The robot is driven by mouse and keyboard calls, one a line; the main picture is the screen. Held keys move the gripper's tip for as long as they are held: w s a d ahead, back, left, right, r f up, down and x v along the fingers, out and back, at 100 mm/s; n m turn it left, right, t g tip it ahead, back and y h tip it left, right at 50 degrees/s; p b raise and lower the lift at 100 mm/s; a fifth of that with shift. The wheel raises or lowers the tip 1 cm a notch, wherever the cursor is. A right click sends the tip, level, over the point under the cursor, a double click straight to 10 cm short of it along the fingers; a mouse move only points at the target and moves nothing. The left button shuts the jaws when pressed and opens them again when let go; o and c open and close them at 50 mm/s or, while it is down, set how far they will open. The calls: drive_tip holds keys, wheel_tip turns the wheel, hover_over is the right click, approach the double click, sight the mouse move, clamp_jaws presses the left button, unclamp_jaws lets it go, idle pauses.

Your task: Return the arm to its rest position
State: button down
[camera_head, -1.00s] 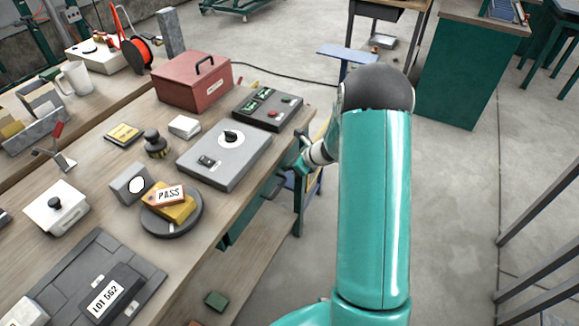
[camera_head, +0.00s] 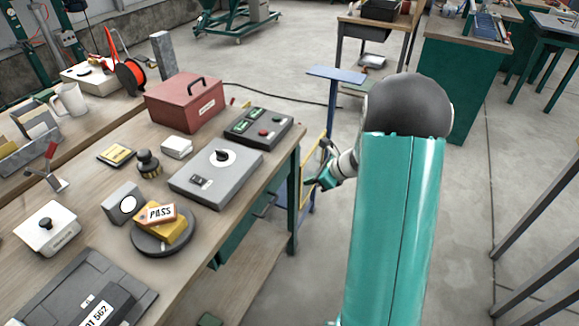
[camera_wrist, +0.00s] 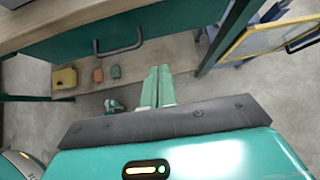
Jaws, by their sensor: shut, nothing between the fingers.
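My arm (camera_head: 395,220) rises at the right of the head view, teal with a dark rounded joint at its top. My gripper (camera_head: 318,182) shows small just left of that joint, beside the workbench's right edge and apart from it. In the wrist view my gripper's two teal fingers (camera_wrist: 157,86) lie together with nothing between them. Beyond them are the bench's lower shelf (camera_wrist: 185,57) and a drawer front with a dark handle (camera_wrist: 120,48).
The workbench (camera_head: 105,195) holds a red toolbox (camera_head: 184,103), a grey box with a knob (camera_head: 216,172), a control box (camera_head: 258,127) and a yellow block tagged PASS (camera_head: 165,226). Open floor (camera_head: 480,215) lies to the right.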

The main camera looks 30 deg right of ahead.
drive_tip(key=s+a+r+n+g+h, duration=0.1)
drive_tip(key=s+a+r+n, duration=0.4)
drive_tip(key=a+r+n, duration=0.25)
drive_tip(key=s+a+r+n+g, duration=0.2)
drive_tip(key=s+a+r+n, duration=0.2)
drive_tip(key=a+r+n, duration=0.35)
drive_tip(key=s+a+r+n+h, duration=0.2)
drive_tip(key=s+r+n, duration=0.2)
drive_tip(key=s+n, duration=0.2)
drive_tip(key=s+a+r+n+t+h, duration=0.1)
drive_tip(key=s+a+r+n+h, duration=0.1)
drive_tip(key=s+n, duration=0.5)
drive_tip(key=s+a+r, duration=0.1)
drive_tip(key=s+r, duration=0.1)
drive_tip(key=s, duration=0.1)
drive_tip(key=shift+a+t+h, duration=0.3)
drive_tip(key=shift+r, duration=0.1)
